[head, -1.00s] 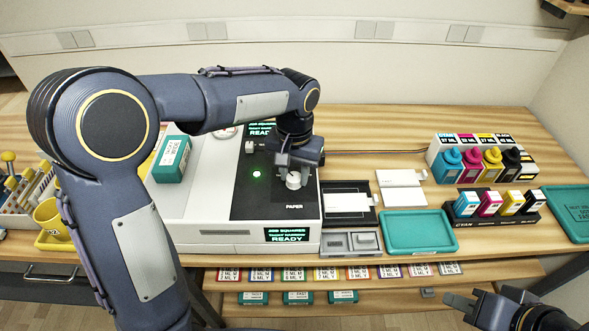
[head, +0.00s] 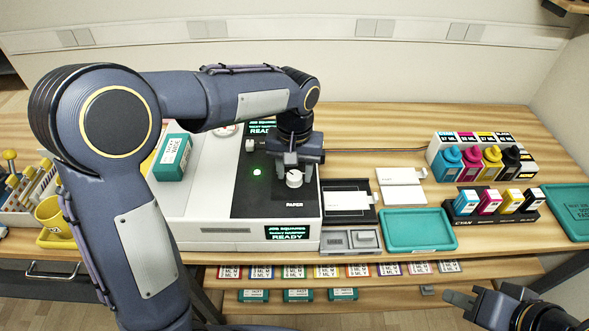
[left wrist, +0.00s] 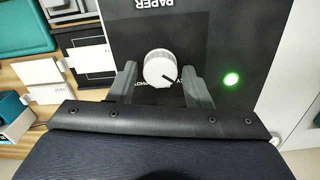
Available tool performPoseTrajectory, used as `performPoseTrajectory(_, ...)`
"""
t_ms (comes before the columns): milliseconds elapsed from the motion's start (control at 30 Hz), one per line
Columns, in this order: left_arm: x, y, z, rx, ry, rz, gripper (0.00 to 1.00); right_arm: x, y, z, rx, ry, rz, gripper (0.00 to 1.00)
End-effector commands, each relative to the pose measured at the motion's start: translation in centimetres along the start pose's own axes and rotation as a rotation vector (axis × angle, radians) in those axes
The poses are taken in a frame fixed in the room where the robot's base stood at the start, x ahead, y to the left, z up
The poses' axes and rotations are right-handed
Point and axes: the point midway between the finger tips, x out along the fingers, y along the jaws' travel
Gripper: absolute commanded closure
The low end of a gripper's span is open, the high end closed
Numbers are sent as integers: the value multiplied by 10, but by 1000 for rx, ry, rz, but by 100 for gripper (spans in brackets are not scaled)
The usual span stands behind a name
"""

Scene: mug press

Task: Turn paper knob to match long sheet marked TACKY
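The white paper knob (head: 294,178) stands on the black panel of the press (head: 215,215), above the word PAPER. In the left wrist view the knob (left wrist: 160,69) shows a dark pointer line towards its lower right. My left gripper (head: 292,165) is just above and behind the knob. In the left wrist view its two fingers (left wrist: 160,85) are spread, one on each side of the knob, with gaps. A white sheet (head: 347,201) lies in the black tray right of the press. My right gripper (head: 462,304) is at the lower right, away from the press; its finger spacing is unclear.
A green light (head: 257,172) glows on the panel. A display (head: 290,232) reads JOB SQUARES and READY. A teal tray (head: 419,248), white sheets (head: 402,190) and ink bottles (head: 492,160) stand to the right. A yellow mug (head: 50,217) is at the left.

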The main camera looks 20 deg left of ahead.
Motion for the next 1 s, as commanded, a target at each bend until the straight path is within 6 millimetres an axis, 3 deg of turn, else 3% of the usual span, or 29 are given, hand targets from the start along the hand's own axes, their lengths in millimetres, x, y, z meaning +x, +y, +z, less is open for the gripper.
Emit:
performPoseTrajectory(367, -2, 0, 0, 2, -2, -1, 46, 0, 0, 0, 0, 0, 0, 70)
performPoseTrajectory(800, -67, 0, 0, 1, 2, 1, 46, -1, -1, -1, 0, 0, 0, 70)
performPoseTrajectory(1000, -78, 0, 0, 2, -1, -1, 46, -2, -1, -1, 0, 0, 0, 70)
